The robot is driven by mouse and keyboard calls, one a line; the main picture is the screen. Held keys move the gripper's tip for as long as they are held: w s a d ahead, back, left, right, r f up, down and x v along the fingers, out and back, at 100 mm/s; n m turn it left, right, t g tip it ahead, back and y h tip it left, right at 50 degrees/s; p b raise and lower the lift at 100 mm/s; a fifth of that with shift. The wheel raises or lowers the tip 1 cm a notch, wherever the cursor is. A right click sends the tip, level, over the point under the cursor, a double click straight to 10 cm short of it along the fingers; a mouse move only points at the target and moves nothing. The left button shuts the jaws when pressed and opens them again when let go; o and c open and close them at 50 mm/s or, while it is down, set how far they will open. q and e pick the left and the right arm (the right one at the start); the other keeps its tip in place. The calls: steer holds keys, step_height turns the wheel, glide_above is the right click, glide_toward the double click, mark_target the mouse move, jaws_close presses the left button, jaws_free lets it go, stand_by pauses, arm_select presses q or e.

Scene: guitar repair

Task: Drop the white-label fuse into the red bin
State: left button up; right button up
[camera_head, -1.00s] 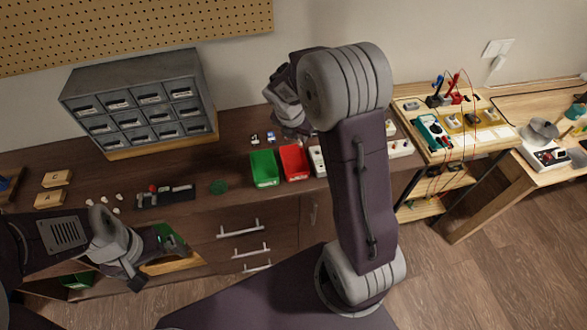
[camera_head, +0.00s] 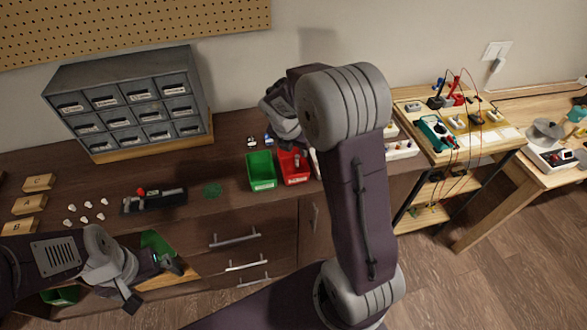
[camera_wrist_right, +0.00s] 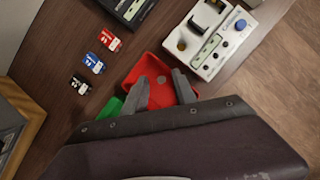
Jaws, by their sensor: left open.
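The red bin (camera_head: 294,176) stands on the dark bench, right of the green bin; it also shows in the right wrist view (camera_wrist_right: 158,70). My right gripper (camera_wrist_right: 160,88) is over the red bin with its two grey fingers apart and nothing visible between them. In the head view its fingertips (camera_head: 297,158) reach down at the bin. A small pale shape (camera_wrist_right: 161,79) shows inside the bin; I cannot tell whether it is the white-label fuse. My left gripper (camera_head: 148,280) is open and empty, low in front of the bench.
Fuses with red (camera_wrist_right: 110,40), blue (camera_wrist_right: 93,63) and black (camera_wrist_right: 81,85) labels lie in a row beside the bins. The green bin (camera_head: 261,176) adjoins the red one. A white device (camera_wrist_right: 212,38) stands close by. A drawer cabinet (camera_head: 130,100) is at the back left.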

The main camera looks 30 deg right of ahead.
steer(key=p+v, duration=0.1)
steer(key=v, duration=0.8)
steer(key=shift+p, duration=0.3)
steer(key=shift+a, duration=0.1)
steer(key=s+a+f+m+y, duration=0.1)
steer(key=s+a+f+m, duration=0.2)
steer(key=m, duration=1)
steer(key=s+a+f+m+g+y, duration=0.1)
steer(key=s+a+f+m, duration=0.3)
steer(key=s+m, duration=0.9)
step_height(320, 180, down, 3)
steer(key=shift+a+f+g+y, duration=0.15)
steer(key=shift+a+g+y, duration=0.2)
steer(key=shift+y, duration=0.45)
